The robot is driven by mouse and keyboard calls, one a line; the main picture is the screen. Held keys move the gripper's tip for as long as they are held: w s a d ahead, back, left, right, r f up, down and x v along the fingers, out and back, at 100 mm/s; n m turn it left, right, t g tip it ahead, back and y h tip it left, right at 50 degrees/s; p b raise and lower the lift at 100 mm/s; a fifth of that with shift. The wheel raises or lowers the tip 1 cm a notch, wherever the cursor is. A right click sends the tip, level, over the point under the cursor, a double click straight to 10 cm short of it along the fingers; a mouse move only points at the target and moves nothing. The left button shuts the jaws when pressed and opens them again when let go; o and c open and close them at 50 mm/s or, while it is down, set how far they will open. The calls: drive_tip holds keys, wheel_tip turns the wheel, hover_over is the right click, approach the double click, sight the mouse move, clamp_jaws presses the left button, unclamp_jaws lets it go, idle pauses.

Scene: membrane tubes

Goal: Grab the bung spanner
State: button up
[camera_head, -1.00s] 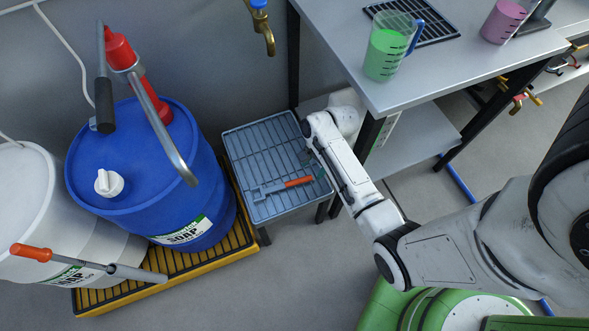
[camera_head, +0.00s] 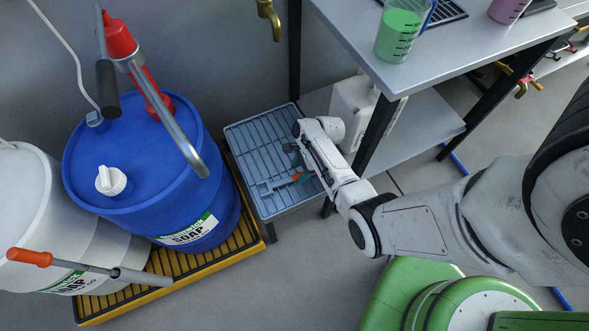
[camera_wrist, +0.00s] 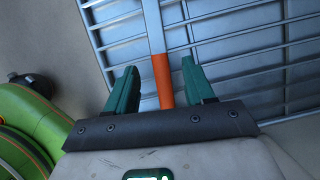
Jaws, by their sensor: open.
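The bung spanner (camera_wrist: 162,76) has an orange grip and a grey metal shaft. It lies on the grey slatted tray (camera_head: 262,135). In the head view its orange end (camera_head: 303,177) shows just beside my gripper (camera_head: 297,164), and my arm covers part of that area. In the wrist view my gripper (camera_wrist: 158,84) has its two green fingers apart, one on each side of the orange grip. The grip lies between them with a gap on both sides, a little nearer the right finger at its base. The far end of the spanner runs out of the top of the wrist view.
A blue soap drum (camera_head: 140,165) with a red pump stands left of the tray on a yellow-edged pallet (camera_head: 245,243). A white drum (camera_head: 30,215) stands farther left. A grey table (camera_head: 440,50) with a green-filled jug (camera_head: 398,38) stands to the right, its black leg close to my arm.

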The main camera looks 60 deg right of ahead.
sight(290, 179)
drive_tip(key=shift+x, duration=1.25)
drive_tip(key=shift+c, duration=0.5)
clamp_jaws()
